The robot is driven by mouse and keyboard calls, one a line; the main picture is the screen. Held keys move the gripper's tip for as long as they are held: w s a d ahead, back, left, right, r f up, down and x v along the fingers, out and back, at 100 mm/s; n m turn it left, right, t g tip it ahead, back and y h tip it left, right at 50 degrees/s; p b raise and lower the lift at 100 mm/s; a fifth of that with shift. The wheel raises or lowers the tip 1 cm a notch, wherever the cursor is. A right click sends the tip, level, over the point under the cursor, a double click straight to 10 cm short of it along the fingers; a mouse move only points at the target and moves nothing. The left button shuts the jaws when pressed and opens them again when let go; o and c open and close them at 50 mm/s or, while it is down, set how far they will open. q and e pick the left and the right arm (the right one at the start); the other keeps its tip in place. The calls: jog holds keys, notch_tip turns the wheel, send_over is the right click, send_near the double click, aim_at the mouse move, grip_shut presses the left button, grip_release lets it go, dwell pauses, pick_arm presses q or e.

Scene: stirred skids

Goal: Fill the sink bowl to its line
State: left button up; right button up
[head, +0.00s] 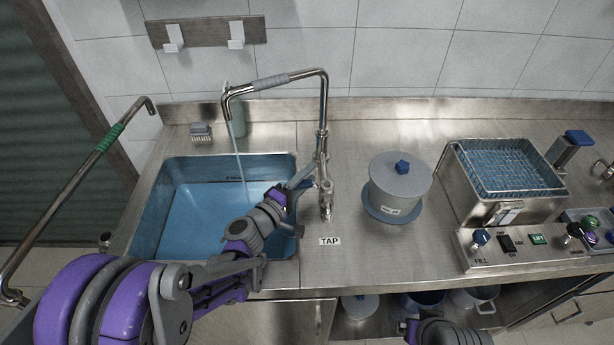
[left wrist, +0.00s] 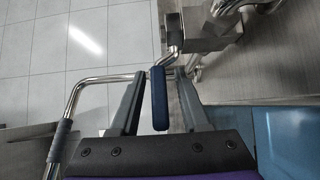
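The sink bowl (head: 175,170) is blue inside, at the left of the counter in the head view. A thin stream (head: 238,150) falls into it from the tap's spout (head: 226,100). Lighter blue water (head: 195,212) seems to cover its lower part. A small dark mark shows on the back wall, close to the water's edge; the exact level is hard to tell. My left gripper (head: 303,203) is at the tap body (head: 325,190). In the left wrist view its fingers stand apart on either side of the tap's blue lever (left wrist: 159,100), with narrow gaps. My right gripper's fingers are out of view.
A grey lidded pot (head: 400,180) stands right of the tap. Farther right is a steel fryer-like unit with a wire basket (head: 508,168) and a control panel (head: 520,240). A green-gripped rail (head: 108,138) is at the left. Pots sit on the shelf below.

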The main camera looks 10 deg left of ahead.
pick_arm(q)
jog(key=v, duration=1.1)
jog(key=shift+b, duration=0.45)
jog(key=shift+w, duration=0.1)
dwell(0.7)
